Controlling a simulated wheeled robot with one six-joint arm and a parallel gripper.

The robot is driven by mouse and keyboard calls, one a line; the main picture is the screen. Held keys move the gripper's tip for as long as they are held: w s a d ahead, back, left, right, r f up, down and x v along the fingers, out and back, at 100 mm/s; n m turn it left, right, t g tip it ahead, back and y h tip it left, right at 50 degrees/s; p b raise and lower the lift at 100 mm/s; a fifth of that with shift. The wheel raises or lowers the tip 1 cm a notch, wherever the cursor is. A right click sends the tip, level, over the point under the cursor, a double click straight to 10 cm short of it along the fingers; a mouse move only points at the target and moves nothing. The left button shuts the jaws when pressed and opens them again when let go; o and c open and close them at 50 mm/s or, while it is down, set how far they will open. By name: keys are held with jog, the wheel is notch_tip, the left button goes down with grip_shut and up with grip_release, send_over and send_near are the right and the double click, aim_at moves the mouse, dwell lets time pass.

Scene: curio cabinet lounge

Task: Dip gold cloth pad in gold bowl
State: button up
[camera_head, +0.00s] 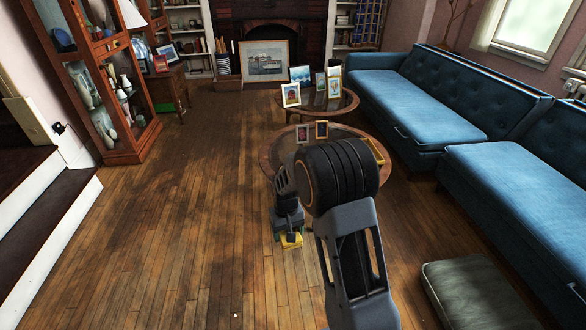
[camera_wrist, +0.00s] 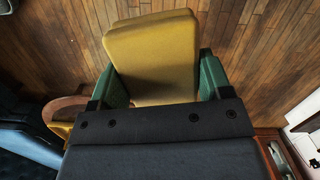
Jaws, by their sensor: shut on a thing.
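The gold cloth pad (camera_wrist: 152,50) is a thick mustard-yellow block with rounded corners in the wrist view. My gripper (camera_wrist: 160,78) is shut on it, a green finger pressing on each side. A gold-yellow edge (camera_head: 375,150) shows at the right side of the near table, partly behind my arm. I cannot tell whether it belongs to the gold bowl. No clear bowl shape shows.
The near round wooden table (camera_head: 268,158) carries small picture frames (camera_head: 321,130) and is partly hidden by my arm. A second round table (camera_head: 345,103) stands behind it. Blue sofas (camera_head: 440,105) line the right, with a green floor cushion (camera_head: 468,292). The wooden floor at left is clear.

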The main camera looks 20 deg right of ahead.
jog(key=shift+r, duration=0.15)
jog(key=shift+r+p, duration=2.85)
jog(key=shift+r, duration=0.45)
notch_tip(320, 180, up, 5)
jog(key=p, duration=0.4)
jog(key=s+r+p, duration=0.1)
jog(key=s+p, duration=0.1)
jog(key=p, duration=0.9)
jog(key=shift+r, duration=0.4)
